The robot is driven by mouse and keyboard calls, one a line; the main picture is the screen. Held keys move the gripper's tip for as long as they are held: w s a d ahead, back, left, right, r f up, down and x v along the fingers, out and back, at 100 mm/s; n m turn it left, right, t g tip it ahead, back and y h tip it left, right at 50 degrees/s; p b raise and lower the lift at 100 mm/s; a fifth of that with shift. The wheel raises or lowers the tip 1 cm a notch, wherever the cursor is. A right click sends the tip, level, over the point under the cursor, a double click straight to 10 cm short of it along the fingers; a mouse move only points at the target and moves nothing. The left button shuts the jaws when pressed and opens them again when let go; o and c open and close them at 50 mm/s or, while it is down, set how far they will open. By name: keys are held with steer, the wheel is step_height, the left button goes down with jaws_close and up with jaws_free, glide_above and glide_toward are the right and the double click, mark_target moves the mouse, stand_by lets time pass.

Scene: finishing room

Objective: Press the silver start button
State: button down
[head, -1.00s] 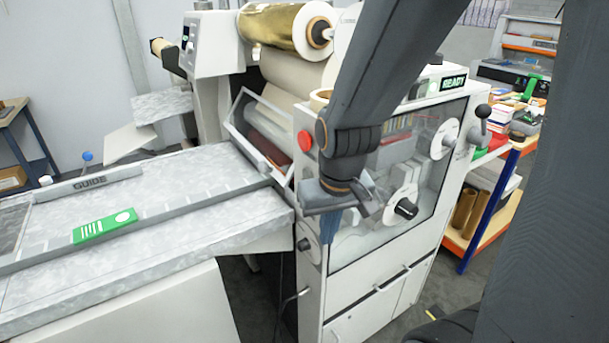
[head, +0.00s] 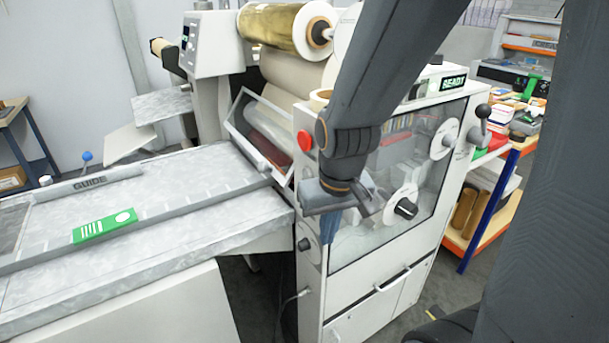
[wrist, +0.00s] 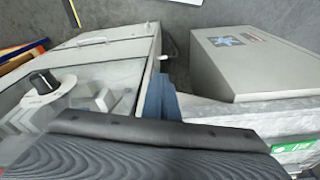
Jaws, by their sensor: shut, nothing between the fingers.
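The white laminating machine (head: 345,290) stands in front of me with a green READY display (head: 453,83) on top. I cannot clearly pick out a silver start button. A small dark grey round part (head: 304,244) sits on the machine's narrow front post, and I cannot tell whether it is that button. My gripper (head: 329,230) points down with its blue fingers shut and empty, just right of that round part in the head view. In the wrist view the blue fingers (wrist: 160,98) show beside the machine's edge; contact cannot be told.
A red button (head: 304,140) is higher on the post. The grey feed table (head: 190,215) with a green card (head: 105,226) extends left. A shelf with blue legs (head: 485,222) stands right. Grey floor shows below the feed table.

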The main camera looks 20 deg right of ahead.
step_height(320, 180, down, 7)
steer(key=b, duration=0.6)
steer(key=shift+g, duration=0.4)
steer(key=shift+r, duration=0.1)
steer(key=shift+a, duration=0.15)
